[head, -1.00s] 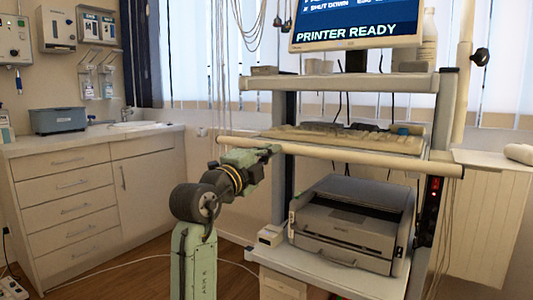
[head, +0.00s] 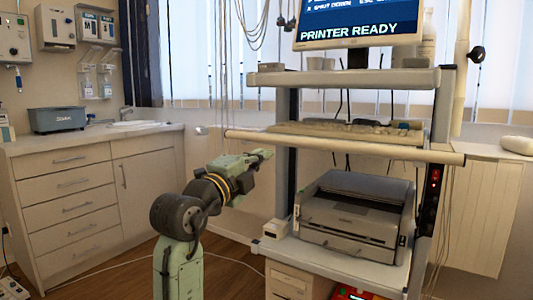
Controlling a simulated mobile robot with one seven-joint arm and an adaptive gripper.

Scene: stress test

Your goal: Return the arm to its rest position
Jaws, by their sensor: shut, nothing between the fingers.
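My arm rises from the bottom of the head view, with a pale green lower link, a dark round joint and a forearm with yellow rings. My gripper (head: 262,155) is at the end of the forearm, pointing right and slightly up. It is shut and holds nothing. It sits just below the long cream bar (head: 345,146) at the front of the cart, near the bar's left part. I cannot tell whether it touches the bar.
The cart carries a monitor (head: 358,22) reading "PRINTER READY", a keyboard (head: 345,128) and a grey printer (head: 355,220). A white counter (head: 90,190) with a blue-grey box (head: 57,119) stands at left. Floor (head: 225,265) shows between them.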

